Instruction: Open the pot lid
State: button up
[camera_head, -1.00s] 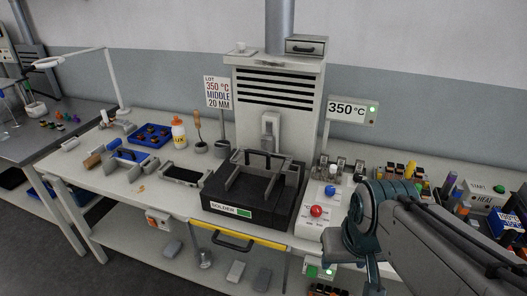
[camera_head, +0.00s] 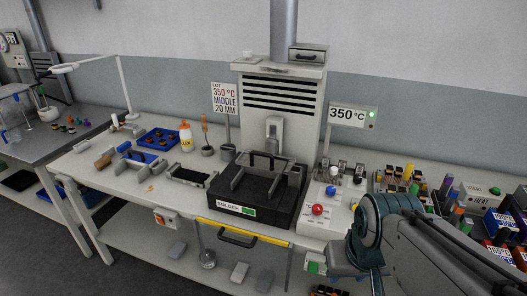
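The solder pot (camera_head: 243,209) is a black box with a SOLDER label and a green patch, standing on the bench left of the red button. Its dark flat top (camera_head: 262,187) looks closed, and a grey frame with a dark bar handle (camera_head: 268,157) stands over it. I cannot tell where the lid ends and the frame begins. My arm enters at the lower right, well apart from the pot, and its teal joint shows in front of the bench. No gripper fingers can be made out.
Right of the pot is a control box with a red button (camera_head: 317,209) and a blue one (camera_head: 331,190). A yellow-edged drawer (camera_head: 243,232) sits below. A black tray (camera_head: 190,176) and a blue-lined fixture (camera_head: 137,158) lie to the left. A fume hood (camera_head: 277,105) rises behind.

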aim_at(272, 166)
jog(key=k, duration=1.1)
jog(key=u, duration=0.55)
jog(key=i, duration=0.65)
jog(key=u, duration=0.45)
jog(key=i, duration=0.7)
jog(key=z, duration=0.8)
jog(key=i, duration=0.7)
jog(key=z, duration=0.75)
